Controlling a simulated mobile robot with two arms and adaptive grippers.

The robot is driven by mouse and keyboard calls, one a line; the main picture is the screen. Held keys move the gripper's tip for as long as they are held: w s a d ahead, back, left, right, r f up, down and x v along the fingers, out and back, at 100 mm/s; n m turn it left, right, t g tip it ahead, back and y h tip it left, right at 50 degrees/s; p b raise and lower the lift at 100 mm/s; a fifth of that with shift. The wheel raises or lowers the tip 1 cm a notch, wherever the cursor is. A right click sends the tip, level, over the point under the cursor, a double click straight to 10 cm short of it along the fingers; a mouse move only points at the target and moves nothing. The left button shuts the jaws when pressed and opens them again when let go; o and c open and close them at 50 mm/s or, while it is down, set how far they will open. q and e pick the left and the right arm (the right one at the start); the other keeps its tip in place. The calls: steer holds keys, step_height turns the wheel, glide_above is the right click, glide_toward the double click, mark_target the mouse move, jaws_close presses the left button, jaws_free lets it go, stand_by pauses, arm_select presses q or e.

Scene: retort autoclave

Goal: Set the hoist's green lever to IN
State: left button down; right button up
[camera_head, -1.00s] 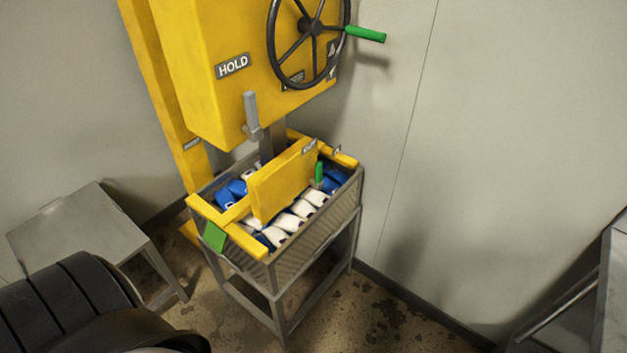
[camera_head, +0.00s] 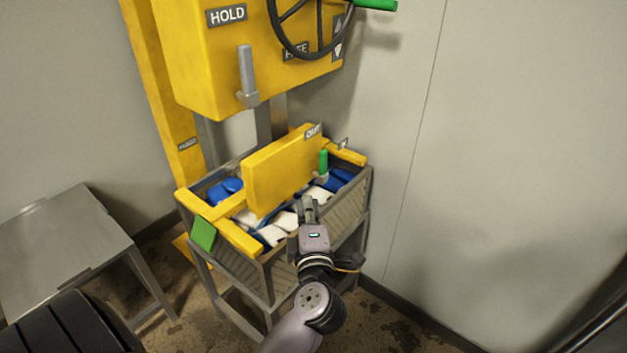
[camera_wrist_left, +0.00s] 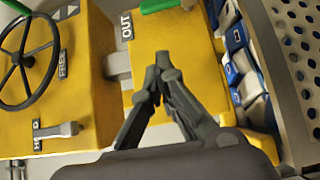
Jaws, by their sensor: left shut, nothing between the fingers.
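The green lever (camera_head: 323,162) stands upright on a small grey bracket at the right end of the hoist's yellow plate (camera_head: 275,172). An OUT label (camera_head: 313,131) is on the plate's upper edge, left of the lever. A small label (camera_head: 343,143) to its right is too small to read. My left gripper (camera_head: 308,205) is shut and empty, over the basket, just below and apart from the lever. In the left wrist view the fingertips (camera_wrist_left: 163,62) point toward the lever (camera_wrist_left: 160,6), which is partly cut off at the top edge, beside OUT (camera_wrist_left: 126,25).
A mesh basket (camera_head: 325,240) of blue and white packs sits on a grey stand under the plate. Above are the yellow hoist housing (camera_head: 200,65), a grey lever (camera_head: 246,75) by HOLD, and a black handwheel (camera_head: 320,40). A metal table (camera_head: 65,245) stands left.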

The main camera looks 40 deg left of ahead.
mark_target(323, 166)
arm_select(q)
steer(key=shift+s+r+n, duration=0.15)
steer(key=shift+n, duration=0.15)
arm_select(e)
steer(key=shift+w+r, duration=0.1)
arm_select(q)
steer(key=shift+a, duration=0.1)
steer(key=w+d+b+x, duration=0.1)
steer(key=d+b+x, duration=0.1)
steer(key=x, duration=1)
steer(key=shift+w+a, duration=0.2)
steer(key=shift+w, duration=0.5)
arm_select(e)
step_height(323, 166, up, 6)
steer(key=w, duration=0.2)
steer(key=shift+w+a, duration=0.15)
steer(key=shift+w, duration=0.15)
steer(key=shift+s, duration=0.1)
